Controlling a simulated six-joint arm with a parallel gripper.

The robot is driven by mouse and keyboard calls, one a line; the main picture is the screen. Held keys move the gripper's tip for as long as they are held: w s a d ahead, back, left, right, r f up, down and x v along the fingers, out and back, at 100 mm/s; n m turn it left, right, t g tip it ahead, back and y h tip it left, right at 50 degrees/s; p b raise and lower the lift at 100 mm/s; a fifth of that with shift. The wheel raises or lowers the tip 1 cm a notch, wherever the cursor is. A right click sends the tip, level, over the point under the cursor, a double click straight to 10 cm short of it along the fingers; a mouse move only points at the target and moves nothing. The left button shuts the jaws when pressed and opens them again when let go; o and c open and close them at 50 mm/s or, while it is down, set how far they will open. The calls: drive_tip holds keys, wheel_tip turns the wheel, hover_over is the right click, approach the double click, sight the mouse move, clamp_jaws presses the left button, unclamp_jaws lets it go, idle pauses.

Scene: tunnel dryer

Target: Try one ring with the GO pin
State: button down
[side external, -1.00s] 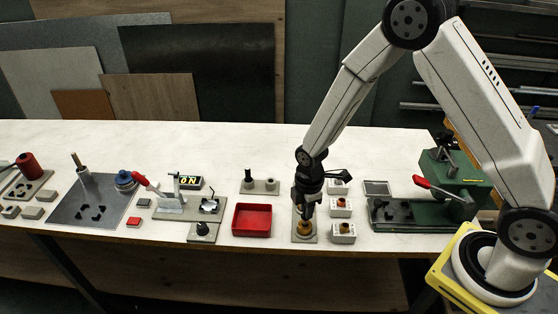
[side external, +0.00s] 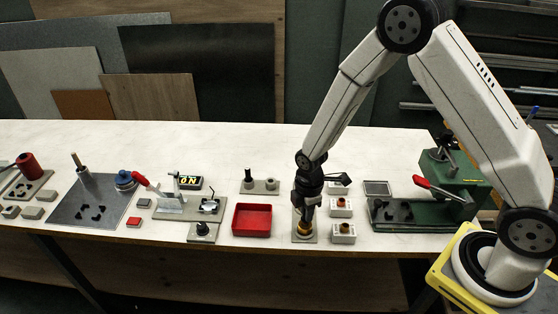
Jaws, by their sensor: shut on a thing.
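My gripper (side external: 306,214) points down over a small beige plate (side external: 304,240) right of the red tray. It is shut on a brass-coloured ring (side external: 304,228), low over the plate; the fingers hide much of the ring, and I cannot tell whether it touches what is below. A grey stand (side external: 260,187) left of my gripper carries a dark upright pin (side external: 248,176) and a shorter grey piece (side external: 271,184). I cannot tell which of these, if either, is the GO pin.
A red tray (side external: 252,233) lies just left. Light blocks with round tops (side external: 342,206) stand close on the right. A green fixture with a red lever (side external: 425,210) is farther right. A toggle clamp (side external: 170,199) stands left. Bare table lies behind.

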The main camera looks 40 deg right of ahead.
drive_tip(key=shift+f, duration=1.05)
idle(0.9)
drive_tip(key=shift+r, duration=0.7)
idle(0.9)
drive_tip(key=shift+r, duration=0.35)
drive_tip(key=shift+r, duration=0.7)
drive_tip(key=shift+r, duration=0.35)
drive_tip(key=shift+r, duration=0.65)
